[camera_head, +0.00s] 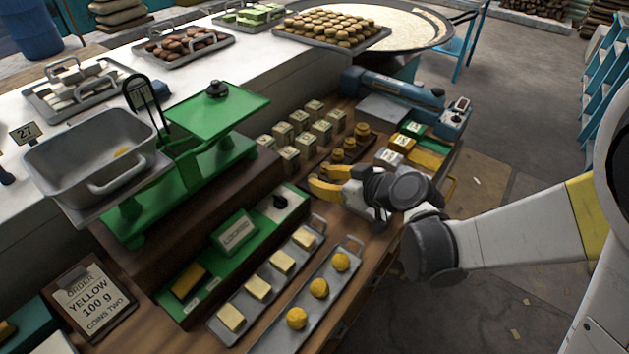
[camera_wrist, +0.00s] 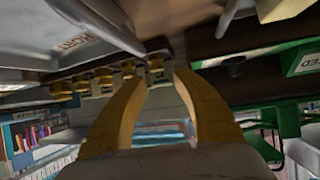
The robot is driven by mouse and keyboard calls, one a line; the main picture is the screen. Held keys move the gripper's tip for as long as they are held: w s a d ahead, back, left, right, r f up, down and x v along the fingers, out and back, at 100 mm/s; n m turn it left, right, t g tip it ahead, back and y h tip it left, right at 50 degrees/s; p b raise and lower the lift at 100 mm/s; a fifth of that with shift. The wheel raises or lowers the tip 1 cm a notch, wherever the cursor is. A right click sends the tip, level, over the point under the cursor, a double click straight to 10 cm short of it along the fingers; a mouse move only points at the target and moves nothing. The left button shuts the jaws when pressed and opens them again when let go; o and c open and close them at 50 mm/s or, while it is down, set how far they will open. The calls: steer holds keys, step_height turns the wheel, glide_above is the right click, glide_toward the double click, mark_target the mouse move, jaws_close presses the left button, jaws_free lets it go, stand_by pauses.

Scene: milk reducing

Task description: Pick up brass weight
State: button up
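Several brass weights (camera_head: 350,144) stand in a row on a wooden strip, beside the small pale blocks. In the wrist view they form a row of brass knobs (camera_wrist: 104,74) from the left to the centre. My gripper (camera_head: 313,181) has yellow fingers and is just in front of the near end of the row. Its fingers are apart, with nothing clearly held. In the wrist view, a brass weight (camera_wrist: 156,62) shows beyond the gap between my fingertips (camera_wrist: 164,78). I cannot tell whether the fingers touch it.
A green scale (camera_head: 190,180) with a grey pan (camera_head: 85,165) stands left, a dark weight (camera_head: 217,89) on its platform. Trays of butter pats (camera_head: 258,288) and yellow balls (camera_head: 319,288) lie in front. A card (camera_head: 92,295) reads "YELLOW 100 g". A blue machine (camera_head: 395,90) stands behind.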

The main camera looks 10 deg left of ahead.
mark_target(313, 177)
steer(key=b+x, duration=0.2)
steer(key=x, duration=0.3)
steer(key=shift+w+f, duration=0.3)
steer(key=shift+f, duration=0.05)
steer(key=shift+r, duration=0.1)
jaws_close()
